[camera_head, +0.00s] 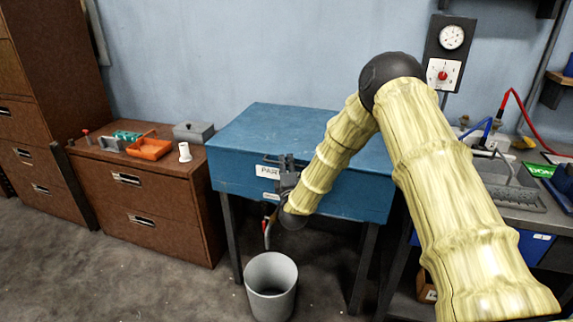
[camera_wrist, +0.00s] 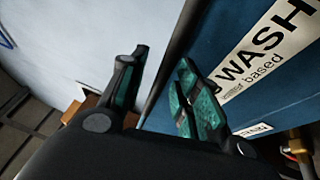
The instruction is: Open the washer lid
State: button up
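The washer (camera_head: 340,195) is a blue box on dark legs, with a flat blue lid (camera_head: 270,125) on top that looks closed. A white label with "WASH" (camera_wrist: 262,50) is on its front face; my arm partly covers this label in the head view. My gripper (camera_head: 282,161) is at the upper front of the washer, left of its middle. In the wrist view my gripper (camera_wrist: 160,78) is open, with its fingers apart. One finger shows above the washer's top edge and the other in front of the blue face. I cannot tell whether either touches.
A grey bin (camera_head: 271,284) stands on the floor before the washer. A brown drawer cabinet (camera_head: 150,195) at left carries an orange tray (camera_head: 149,148) and small items. A metal sink bench (camera_head: 520,210) is at right, partly behind my arm. The floor at front left is clear.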

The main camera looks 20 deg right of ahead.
jog(key=shift+w, duration=0.1)
jog(key=shift+c, duration=0.2)
grip_shut()
jog(key=shift+r, duration=0.15)
